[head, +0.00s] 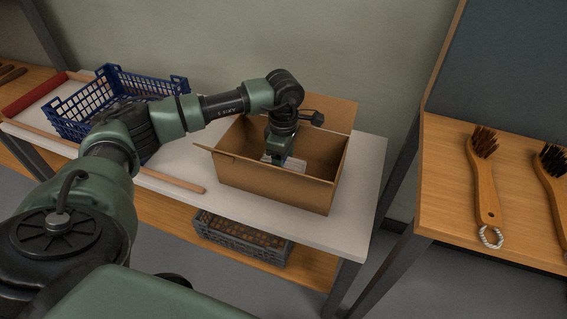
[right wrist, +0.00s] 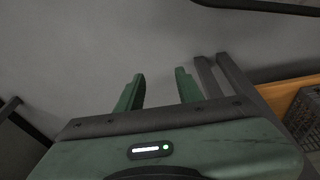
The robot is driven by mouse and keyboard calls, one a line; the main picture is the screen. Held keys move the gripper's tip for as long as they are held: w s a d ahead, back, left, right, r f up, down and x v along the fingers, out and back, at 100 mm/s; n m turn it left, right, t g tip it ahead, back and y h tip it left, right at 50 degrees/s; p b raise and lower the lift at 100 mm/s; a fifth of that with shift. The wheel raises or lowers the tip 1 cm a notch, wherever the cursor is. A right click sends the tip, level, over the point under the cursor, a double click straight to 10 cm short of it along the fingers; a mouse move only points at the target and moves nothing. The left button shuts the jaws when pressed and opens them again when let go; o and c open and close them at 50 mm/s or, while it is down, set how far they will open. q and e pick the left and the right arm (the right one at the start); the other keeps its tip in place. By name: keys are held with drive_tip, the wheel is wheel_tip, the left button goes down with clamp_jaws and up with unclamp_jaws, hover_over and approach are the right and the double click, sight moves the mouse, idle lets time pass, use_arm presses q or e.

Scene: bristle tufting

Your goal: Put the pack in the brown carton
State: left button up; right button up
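The brown carton (head: 275,184) stands open on the white table top, its flaps spread. My left arm reaches over it from the left, and my left gripper (head: 275,158) points down inside the carton. A pale, whitish pack (head: 295,164) shows in the carton around and below the fingers; most of it is hidden by the gripper and the front wall. I cannot tell whether the fingers are closed on it. In the right wrist view my right gripper (right wrist: 160,80) is open, with nothing between its fingers, over grey floor.
A blue crate (head: 95,103) stands on the left of the white table (head: 350,205). A grey crate (head: 243,238) sits on the lower shelf. Wooden-handled brushes (head: 485,185) lie on the wooden bench (head: 448,190) at right. Table surface right of the carton is clear.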

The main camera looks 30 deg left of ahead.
use_arm(q)
wheel_tip(320, 180, up, 12)
drive_tip(key=p, duration=0.1)
drive_tip(key=shift+r, duration=0.15)
use_arm(e)
drive_tip(key=f, duration=0.1)
drive_tip(key=s+f, duration=0.1)
drive_tip(key=f, duration=0.1)
drive_tip(key=s+f, duration=0.1)
drive_tip(key=f, duration=0.1)
drive_tip(key=shift+d, duration=0.15)
drive_tip(key=shift+r, duration=0.1)
idle(1.2)
